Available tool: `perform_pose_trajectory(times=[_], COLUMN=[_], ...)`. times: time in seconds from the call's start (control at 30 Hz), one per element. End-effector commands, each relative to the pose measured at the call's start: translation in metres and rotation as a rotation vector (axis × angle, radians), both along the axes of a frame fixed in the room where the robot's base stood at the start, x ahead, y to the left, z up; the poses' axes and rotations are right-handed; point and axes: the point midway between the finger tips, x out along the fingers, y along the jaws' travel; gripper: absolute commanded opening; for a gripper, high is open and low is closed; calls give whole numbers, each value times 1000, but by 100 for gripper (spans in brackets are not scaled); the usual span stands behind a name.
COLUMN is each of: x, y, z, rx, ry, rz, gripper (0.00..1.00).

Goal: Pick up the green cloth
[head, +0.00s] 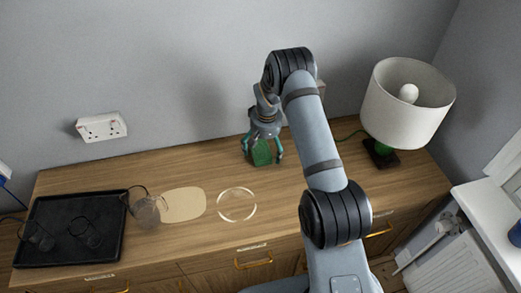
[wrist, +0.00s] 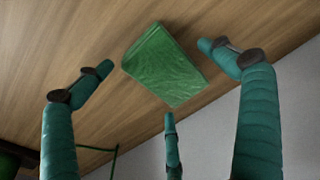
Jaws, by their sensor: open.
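The green cloth (head: 262,154) lies folded on the wooden cabinet top, near its back edge by the wall. In the wrist view the cloth (wrist: 165,68) shows as a folded rectangular pad on the wood. My gripper (head: 263,160) is above the cloth, with its teal fingers spread around it. In the wrist view my gripper (wrist: 158,80) has open fingers on the left, right and lower sides of the cloth, and nothing is held. I cannot tell whether any fingertip touches the cloth or the wood.
A table lamp (head: 404,108) with a white shade stands right of my arm, with a green cord (head: 350,136). To the left are a black tray (head: 70,255), glasses (head: 147,209), a tan oval mat (head: 183,205) and a clear round dish (head: 237,190). The wall is close behind.

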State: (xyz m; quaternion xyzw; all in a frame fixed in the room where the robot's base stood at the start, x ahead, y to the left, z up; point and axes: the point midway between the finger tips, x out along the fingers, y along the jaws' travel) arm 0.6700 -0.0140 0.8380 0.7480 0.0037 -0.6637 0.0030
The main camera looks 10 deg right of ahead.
Motion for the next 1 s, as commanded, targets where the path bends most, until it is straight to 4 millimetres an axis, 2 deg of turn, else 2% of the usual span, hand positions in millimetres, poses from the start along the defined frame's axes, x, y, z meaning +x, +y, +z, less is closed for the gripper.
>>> perform_pose_trajectory(times=[0.27, 1.0], x=[1, 1], y=[0, 0], z=[-4, -3], rx=[0, 0], ry=[-1, -1], rz=[-1, 0], gripper=[95, 52])
